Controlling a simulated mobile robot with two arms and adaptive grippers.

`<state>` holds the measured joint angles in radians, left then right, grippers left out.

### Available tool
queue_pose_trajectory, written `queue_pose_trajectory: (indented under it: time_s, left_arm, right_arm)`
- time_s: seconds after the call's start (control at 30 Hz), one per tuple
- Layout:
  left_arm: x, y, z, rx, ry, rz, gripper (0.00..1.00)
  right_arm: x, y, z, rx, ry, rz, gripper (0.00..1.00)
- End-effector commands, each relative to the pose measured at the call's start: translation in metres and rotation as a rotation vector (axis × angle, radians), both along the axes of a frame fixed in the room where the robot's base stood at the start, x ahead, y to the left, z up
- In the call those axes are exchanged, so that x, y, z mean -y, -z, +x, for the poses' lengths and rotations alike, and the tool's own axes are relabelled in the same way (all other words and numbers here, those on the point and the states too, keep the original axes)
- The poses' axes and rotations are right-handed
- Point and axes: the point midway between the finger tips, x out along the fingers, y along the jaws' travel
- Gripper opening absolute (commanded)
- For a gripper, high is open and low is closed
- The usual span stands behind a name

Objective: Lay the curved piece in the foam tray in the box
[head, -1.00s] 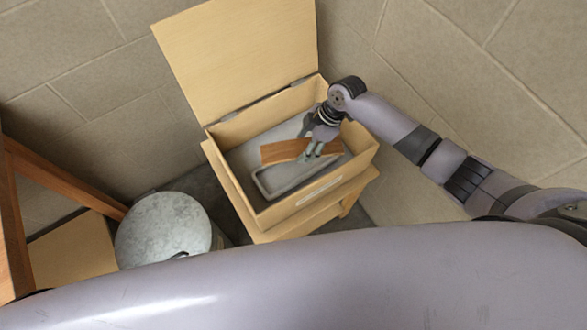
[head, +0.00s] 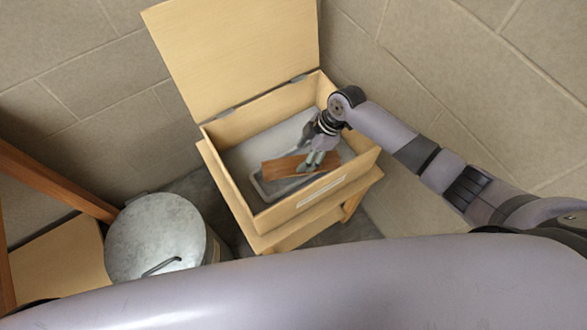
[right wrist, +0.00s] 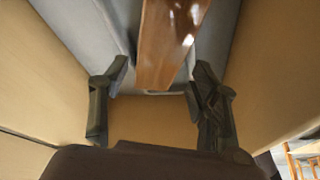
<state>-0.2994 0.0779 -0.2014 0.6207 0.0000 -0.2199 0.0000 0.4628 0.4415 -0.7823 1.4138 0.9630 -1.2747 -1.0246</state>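The curved wooden piece (head: 283,167) is brown and lies low in the open box (head: 297,208), over the grey foam tray (head: 262,193). I cannot tell how fully it sits in the tray's recess. My right gripper (head: 312,164) reaches down into the box just above the piece and hides part of it. In the right wrist view, the piece (right wrist: 163,45) runs between the two spread fingers of the right gripper (right wrist: 160,72), with a gap on each side. The tray (right wrist: 88,28) shows behind it. My left gripper is out of view.
The box's lid (head: 235,55) stands open at the back. The box rests on a small wooden stand (head: 352,205). A round metal-lidded bin (head: 155,240) stands to its left, with wooden furniture (head: 55,185) beyond. Block walls (head: 75,75) close in behind and right.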

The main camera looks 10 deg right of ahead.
Motion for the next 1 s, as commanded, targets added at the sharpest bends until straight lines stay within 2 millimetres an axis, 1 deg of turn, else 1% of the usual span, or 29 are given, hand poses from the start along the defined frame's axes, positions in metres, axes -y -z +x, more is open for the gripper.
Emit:
queue_pose_trajectory:
  time_s: [0.03,0.23,0.5,0.6,0.67,0.77,1.0]
  left_arm:
    - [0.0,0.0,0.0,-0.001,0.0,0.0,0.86]
    - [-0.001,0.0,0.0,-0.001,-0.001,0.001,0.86]
    - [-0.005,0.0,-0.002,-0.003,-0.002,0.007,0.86]
    - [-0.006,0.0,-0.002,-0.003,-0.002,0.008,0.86]
    - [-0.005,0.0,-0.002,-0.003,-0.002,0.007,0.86]
    - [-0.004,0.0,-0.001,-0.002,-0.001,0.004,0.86]
    - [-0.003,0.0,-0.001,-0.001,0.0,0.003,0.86]
  right_arm:
    - [0.0,0.0,0.0,0.0,0.0,0.0,0.62]
    - [0.0,0.0,0.0,0.0,0.0,0.0,0.75]
    - [0.0,0.0,0.0,0.0,0.0,-0.001,0.75]
    - [0.002,-0.004,0.0,0.001,0.0,-0.001,0.75]
    - [0.004,-0.01,0.001,0.003,-0.001,-0.001,0.75]
    - [0.011,-0.025,0.001,0.004,0.001,-0.001,0.75]
    - [0.031,-0.073,0.001,0.004,0.0,-0.001,0.75]
